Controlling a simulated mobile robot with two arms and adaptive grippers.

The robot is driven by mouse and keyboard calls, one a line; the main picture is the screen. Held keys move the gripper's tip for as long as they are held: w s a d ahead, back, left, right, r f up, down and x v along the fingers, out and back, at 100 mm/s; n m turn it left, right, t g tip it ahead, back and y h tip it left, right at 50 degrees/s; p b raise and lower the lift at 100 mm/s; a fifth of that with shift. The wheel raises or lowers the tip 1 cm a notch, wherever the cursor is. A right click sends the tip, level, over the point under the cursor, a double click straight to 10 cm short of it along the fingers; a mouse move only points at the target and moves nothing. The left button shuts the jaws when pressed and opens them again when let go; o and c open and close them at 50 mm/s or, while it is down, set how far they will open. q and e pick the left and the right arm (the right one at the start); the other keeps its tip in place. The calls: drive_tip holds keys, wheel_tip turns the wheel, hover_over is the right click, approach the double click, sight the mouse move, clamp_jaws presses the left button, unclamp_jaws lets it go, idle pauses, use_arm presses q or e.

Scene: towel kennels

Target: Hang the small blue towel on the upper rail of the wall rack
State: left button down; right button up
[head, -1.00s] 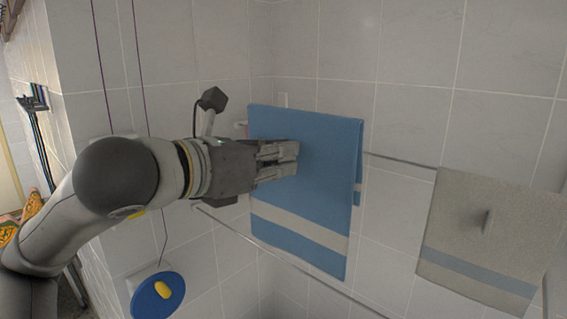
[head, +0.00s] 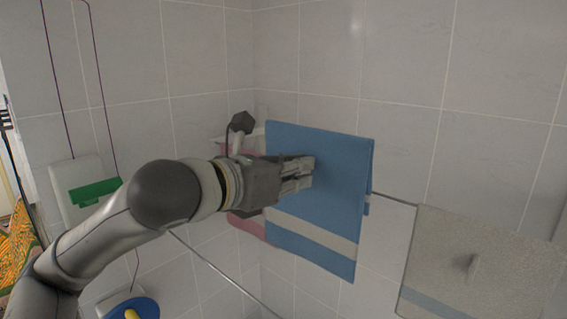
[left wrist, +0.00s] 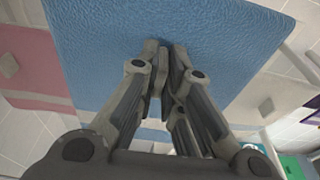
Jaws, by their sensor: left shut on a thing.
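The small blue towel (head: 325,200) with a pale band is folded over, its fold above the upper rail (head: 395,197) in the head view. A short back layer shows at its right edge. I cannot tell whether the rail runs between the layers. My left gripper (head: 308,172) is shut on the blue towel, on its face below the fold. In the left wrist view, the left gripper's fingertips (left wrist: 163,48) are together against the blue towel (left wrist: 215,35). My right gripper is not in view.
A grey towel (head: 500,250) hangs on the rail at right. A pink towel (head: 248,224) shows behind my left gripper and at the left wrist view's left. A lower rail (head: 225,275) runs below. A green item (head: 95,191) on a white fixture and a blue disc (head: 140,306) stand left.

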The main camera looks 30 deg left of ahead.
sight(316, 163)
use_arm(q)
drive_tip(key=x, duration=0.3)
drive_tip(key=shift+w+d+r, duration=0.1)
drive_tip(key=shift+w+r, duration=0.1)
drive_tip(key=shift+w, duration=0.05)
drive_tip(key=shift+x, duration=1)
drive_tip(key=shift+r, duration=0.25)
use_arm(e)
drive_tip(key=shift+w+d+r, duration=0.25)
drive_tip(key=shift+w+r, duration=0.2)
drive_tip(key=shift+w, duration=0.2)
use_arm(q)
drive_tip(key=shift+r+x, duration=0.2)
drive_tip(key=shift+x, duration=1)
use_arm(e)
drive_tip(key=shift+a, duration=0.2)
use_arm(q)
drive_tip(key=shift+f, duration=0.15)
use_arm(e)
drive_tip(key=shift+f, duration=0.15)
